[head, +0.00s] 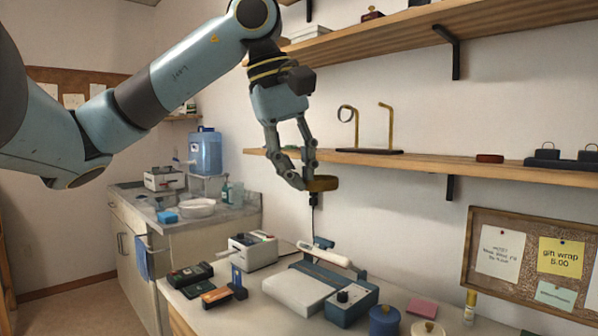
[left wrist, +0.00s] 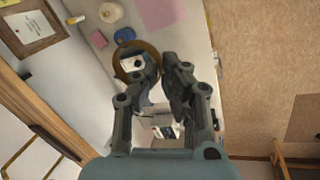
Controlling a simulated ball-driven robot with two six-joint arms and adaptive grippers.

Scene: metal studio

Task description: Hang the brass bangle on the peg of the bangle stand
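The brass bangle (head: 322,184) is a flat brownish-gold ring at the fingertips of my left gripper (head: 303,176). In the left wrist view the bangle (left wrist: 117,61) has its near side between the two close-set fingertips (left wrist: 163,66), and the rest sticks out to the left. The gripper looks shut on it, in the air in front of the wall shelf. The bangle stand (head: 369,151) is on that shelf, to the right of and above the bangle. It has a dark base and two thin brass posts; a ring shows at the top of the left post. My right gripper is out of view.
The middle shelf (head: 450,166) also holds a reddish-brown disc (head: 489,158) and dark boxes. An upper shelf (head: 420,29) runs above the stand. The workbench below carries a scale-like device (head: 312,283), a blue jar (head: 384,320) and small tools. Air between bangle and stand looks clear.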

